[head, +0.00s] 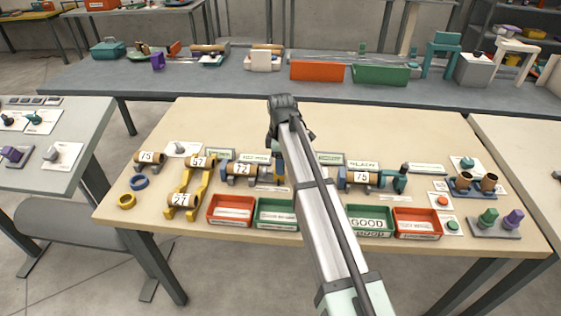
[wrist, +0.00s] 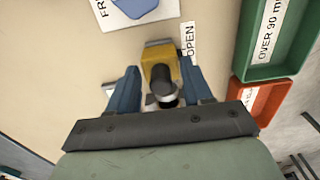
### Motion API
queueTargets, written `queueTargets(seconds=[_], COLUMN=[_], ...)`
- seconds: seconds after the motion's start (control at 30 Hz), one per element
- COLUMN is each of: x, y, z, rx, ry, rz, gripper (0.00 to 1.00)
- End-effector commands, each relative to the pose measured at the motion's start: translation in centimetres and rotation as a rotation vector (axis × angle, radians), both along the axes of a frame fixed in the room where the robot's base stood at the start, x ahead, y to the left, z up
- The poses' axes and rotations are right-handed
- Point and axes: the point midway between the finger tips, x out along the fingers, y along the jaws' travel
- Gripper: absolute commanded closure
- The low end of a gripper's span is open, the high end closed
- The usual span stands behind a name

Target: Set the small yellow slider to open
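The small yellow slider (wrist: 158,55) shows in the wrist view as a yellow block with a dark round post with a grey end standing in front of it. A white label reading OPEN (wrist: 188,40) lies just right of the block. My gripper (wrist: 158,74) is open, with one blue finger on each side of the slider and post. Gaps show on both sides, so the fingers do not appear to grip it. The fingertips are hidden there.
A green bin (wrist: 278,45) and a red bin (wrist: 262,99) lie right of the slider in the wrist view. A blue part (wrist: 135,7) on a white card is above left. Labelled rolls on stands (head: 187,188) are left on the table; GOOD bin (head: 369,222) is right.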

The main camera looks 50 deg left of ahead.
Motion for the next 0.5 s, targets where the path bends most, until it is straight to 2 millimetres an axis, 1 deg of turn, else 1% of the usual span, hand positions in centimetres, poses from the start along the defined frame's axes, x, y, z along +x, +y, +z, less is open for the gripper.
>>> queueTargets(seconds=[0.17,0.27,0.37,0.5], x=[0.0,0.0,0.0,0.0], y=[0.1,0.1,0.1,0.2], z=[0.0,0.4,1.3,3.7], rx=[0.001,0.002,0.002,0.003], ry=[0.001,0.001,0.001,0.000], rz=[0.000,0.001,0.001,0.001], gripper=[0.50,0.50,0.50,0.50])
